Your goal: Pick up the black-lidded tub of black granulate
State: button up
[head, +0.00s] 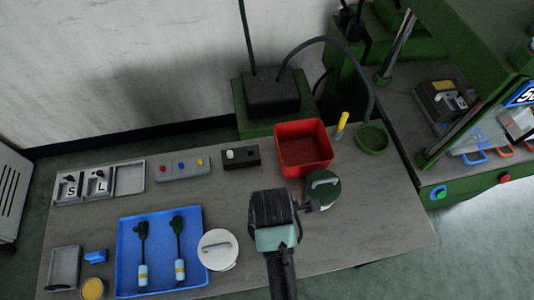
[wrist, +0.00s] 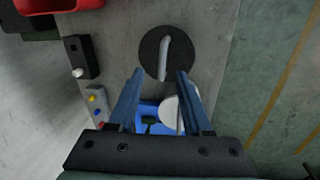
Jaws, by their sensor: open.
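The black-lidded tub (head: 323,188) stands on the bench right of the middle, in front of the red bin. Its round dark lid has a pale bar handle. In the wrist view the dark lid (wrist: 151,56) lies just beyond the fingertips, roughly centred between them. My gripper (wrist: 160,75) is open, with nothing between its fingers. In the head view my gripper (head: 275,215) is left of and nearer than the tub, partly covering its left edge. The granulate inside is hidden. A white-lidded tub (head: 218,250) stands further left; it also shows in the wrist view (wrist: 172,113).
The red bin (head: 303,147) is close behind the tub, and a green cup (head: 371,138) is behind right. A blue tray (head: 130,227) with two dark-headed tools lies left. A black switch box (head: 240,157) is behind. The bench's right end is clear.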

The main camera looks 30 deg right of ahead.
jog(key=shift+w+f+p, duration=0.15)
jog(key=shift+f+p, duration=0.2)
jog(key=shift+f, duration=0.95)
jog(key=shift+w+f+p, duration=0.15)
jog(key=shift+f+p, duration=0.2)
jog(key=shift+f, duration=0.95)
grip_shut()
jog(key=shift+r, duration=0.1)
